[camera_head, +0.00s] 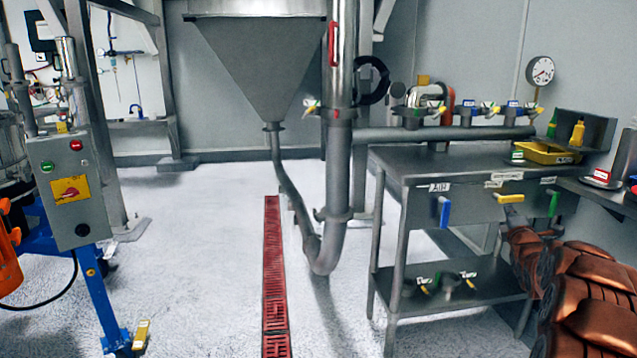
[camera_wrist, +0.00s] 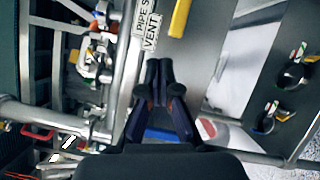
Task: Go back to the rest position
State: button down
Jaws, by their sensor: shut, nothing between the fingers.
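My gripper (camera_wrist: 160,82) is in the middle of the wrist view, with its two dark fingers together and nothing between them. In the head view my brown arm reaches in from the lower right, and its end lies near the front of the steel workbench (camera_head: 404,170). A yellow handle (camera_head: 510,198) on the bench front is just above the arm's end; it also shows in the wrist view (camera_wrist: 180,18), apart from the fingers. A blue handle (camera_head: 444,212) and a green handle (camera_head: 553,204) hang to either side. The exact fingertips are hard to make out in the head view.
A grey control box (camera_head: 70,185) on a blue stand is at the left. A hopper (camera_head: 262,70) and a thick bent pipe (camera_head: 338,190) stand in the middle. A yellow tray (camera_head: 545,153) sits on the bench. The floor around the red drain grate (camera_head: 274,270) is clear.

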jog(key=s+a+r+m+g+y+p, duration=0.1)
jog(key=s+a+r+m+g+p, duration=0.25)
jog(key=a, duration=0.45)
jog(key=s+a+r+m+g+y+p, duration=0.1)
jog(key=s+a+r+m+g+p, duration=0.15)
jog(key=a+r+p, duration=0.4)
jog(key=s+a+m+g+y+p, duration=0.2)
jog(key=s+a+m+g+p, duration=0.3)
jog(key=s+a, duration=0.8)
jog(key=s+a+r+m+g+y+p, duration=0.1)
jog(key=s+a+r+m+g+p, duration=0.1)
jog(key=s, duration=1)
jog(key=s+a+r+m+g+y+p, duration=0.1)
jog(key=s+a+r+m+g+p, duration=0.1)
jog(key=s+a+p, duration=0.5)
jog(key=s+a+r+m+g+p, duration=0.2)
jog(key=s+a+r+g+p, duration=0.2)
jog(key=s, duration=1.5)
jog(key=a, duration=0.3)
jog(key=shift+s+a+r+g+y, duration=0.2)
jog(key=shift+a+r+g+y, duration=0.1)
jog(key=shift+y, duration=0.1)
